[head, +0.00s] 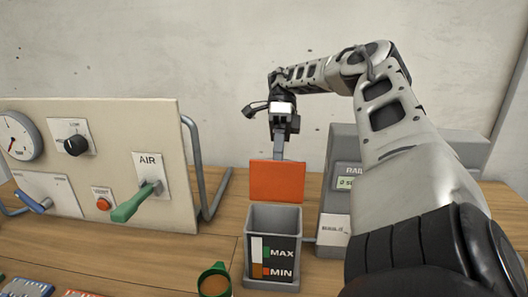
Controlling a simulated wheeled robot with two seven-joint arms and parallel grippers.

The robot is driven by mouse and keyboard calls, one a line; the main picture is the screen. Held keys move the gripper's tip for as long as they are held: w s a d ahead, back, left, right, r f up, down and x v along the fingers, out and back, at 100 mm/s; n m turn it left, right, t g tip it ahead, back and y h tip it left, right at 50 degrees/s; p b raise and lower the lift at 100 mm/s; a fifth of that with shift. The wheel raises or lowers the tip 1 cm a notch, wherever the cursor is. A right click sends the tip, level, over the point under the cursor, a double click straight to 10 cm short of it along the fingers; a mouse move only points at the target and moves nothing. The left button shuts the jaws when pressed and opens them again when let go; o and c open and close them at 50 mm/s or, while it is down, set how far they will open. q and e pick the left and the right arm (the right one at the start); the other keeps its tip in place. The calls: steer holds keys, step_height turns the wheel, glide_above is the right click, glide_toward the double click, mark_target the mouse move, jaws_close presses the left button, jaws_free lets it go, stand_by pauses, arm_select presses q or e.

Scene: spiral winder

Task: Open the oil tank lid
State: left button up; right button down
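The oil tank (273,218) is a grey box with a MAX/MIN level gauge on its front. Its top is open. The orange lid (277,181) stands upright at the tank's back edge. A narrow grey strip (280,148) rises from the lid's top edge to my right gripper (284,128). The gripper is above the lid, pointing down, with its fingers at the strip's upper end. The fingers are too small and dark to show whether they are closed on it. My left gripper is out of view.
A control panel (115,125) with a green AIR lever (136,202) stands left of the tank. A grey RAIL unit (342,150) is close on the right. A green cup with brown contents (215,284) stands in front. Free wooden table (150,262) lies front left.

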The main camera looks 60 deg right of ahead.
steer(key=shift+s+d+f, duration=0.15)
steer(key=shift+f, duration=0.35)
